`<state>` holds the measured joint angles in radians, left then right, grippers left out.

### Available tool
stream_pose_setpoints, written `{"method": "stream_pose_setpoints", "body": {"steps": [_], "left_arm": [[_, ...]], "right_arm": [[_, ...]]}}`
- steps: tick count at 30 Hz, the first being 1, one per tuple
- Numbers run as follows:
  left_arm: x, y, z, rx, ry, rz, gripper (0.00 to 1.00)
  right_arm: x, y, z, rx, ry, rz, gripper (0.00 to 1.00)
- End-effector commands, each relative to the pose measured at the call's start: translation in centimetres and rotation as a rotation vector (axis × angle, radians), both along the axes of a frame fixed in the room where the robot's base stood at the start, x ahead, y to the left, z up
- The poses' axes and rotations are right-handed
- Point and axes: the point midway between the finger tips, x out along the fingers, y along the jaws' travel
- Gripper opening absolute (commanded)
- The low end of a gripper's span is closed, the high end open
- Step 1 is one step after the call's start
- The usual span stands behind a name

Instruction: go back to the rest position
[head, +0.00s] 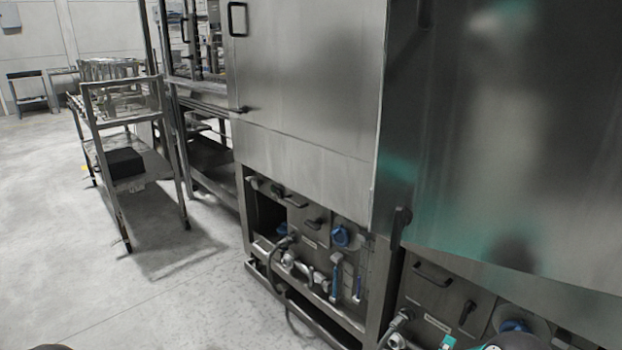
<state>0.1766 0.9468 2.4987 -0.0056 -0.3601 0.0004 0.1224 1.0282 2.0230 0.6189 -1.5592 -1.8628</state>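The tunnel washer (300,85) fills the middle and right of the head view. It has large steel panels with black handles. Its lower bay holds blue valve handles (336,275), a round blue knob (341,236), pipes and hoses. Neither of my grippers can be made out in this view. Dark and teal parts just enter at the bottom edge, too cut off to identify.
A steel roller cart (125,120) stands at the left with a black box (124,164) on its lower shelf. A dark bench (28,92) stands far back left. The grey concrete floor (60,240) at the left front is clear.

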Motion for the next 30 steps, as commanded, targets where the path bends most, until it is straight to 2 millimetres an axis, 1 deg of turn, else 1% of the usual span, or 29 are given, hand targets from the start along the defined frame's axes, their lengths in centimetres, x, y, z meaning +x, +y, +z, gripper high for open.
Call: {"method": "stream_pose_setpoints", "body": {"steps": [1, 2, 3, 5, 6, 8, 9, 11, 12, 14, 15, 19, 21, 24, 25, 26, 27, 29, 30], "left_arm": [[0.0, 0.0, 0.0, 0.000, 0.000, 0.000, 0.40], [0.0, 0.0, 0.0, 0.000, 0.000, 0.000, 0.40], [0.0, 0.0, 0.0, 0.000, 0.000, 0.000, 0.40], [0.0, 0.0, 0.0, 0.000, 0.000, 0.000, 0.40], [0.0, 0.0, 0.0, 0.000, 0.000, 0.000, 0.40], [0.0, 0.0, 0.0, 0.000, 0.000, 0.000, 0.40], [0.0, 0.0, 0.0, 0.000, 0.000, 0.000, 0.40], [0.0, 0.0, 0.0, 0.000, 0.000, 0.000, 0.40], [0.0, 0.0, 0.0, 0.000, 0.000, 0.000, 0.40], [0.0, 0.0, 0.0, 0.000, 0.000, 0.000, 0.40], [0.0, 0.0, 0.0, 0.000, 0.000, 0.000, 0.40], [0.0, 0.0, 0.0, 0.000, 0.000, 0.000, 0.40], [0.0, 0.0, 0.0, 0.000, 0.000, 0.000, 0.40], [0.0, 0.0, 0.0, 0.000, 0.000, 0.000, 0.40], [0.0, 0.0, 0.5, 0.000, 0.001, 0.000, 0.40], [0.0, 0.0, 2.0, 0.000, 0.001, 0.001, 0.40], [0.0, 0.0, 3.0, 0.000, 0.000, 0.000, 0.40], [0.0, 0.0, 4.3, 0.000, -0.001, 0.000, 0.40], [0.0, 0.0, 5.3, 0.000, -0.001, 0.000, 0.40]], "right_arm": [[-1.0, 1.5, -2.4, 0.144, 0.034, 0.067, 1.00], [-1.6, 2.6, -3.8, 0.243, 0.051, 0.101, 1.00], [-2.7, 4.3, -5.5, 0.380, 0.076, 0.134, 1.00], [-4.8, 7.0, -8.0, 0.591, 0.128, 0.158, 1.00], [-6.6, 8.8, -9.5, 0.730, 0.170, 0.155, 1.00], [-9.4, 11.4, -11.3, 0.929, 0.240, 0.125, 1.00], [-11.5, 13.1, -12.3, 1.051, 0.290, 0.089, 1.00], [-14.7, 15.3, -13.4, 1.212, 0.369, 0.013, 1.00], [-16.8, 16.6, -13.8, 1.301, 0.420, -0.044, 1.00], [-19.6, 18.2, -14.3, 1.410, 0.488, -0.142, 1.00], [-21.3, 19.0, -14.5, 1.469, 0.531, -0.209, 1.00], [-25.5, 20.7, -14.7, 1.595, 0.622, -0.425, 1.00], [-26.9, 21.2, -14.7, 1.639, 0.643, -0.541, 1.00], [-27.9, 21.4, -14.7, 1.689, 0.619, -0.713, 1.00], [-27.9, 21.4, -14.1, 1.701, 0.601, -0.744, 1.00], [-27.8, 21.4, -12.6, 1.699, 0.604, -0.735, 1.00], [-27.8, 21.4, -11.7, 1.698, 0.604, -0.733, 1.00], [-27.8, 21.4, -10.4, 1.697, 0.603, -0.732, 1.00], [-27.8, 21.4, -9.5, 1.698, 0.603, -0.731, 1.00]]}}
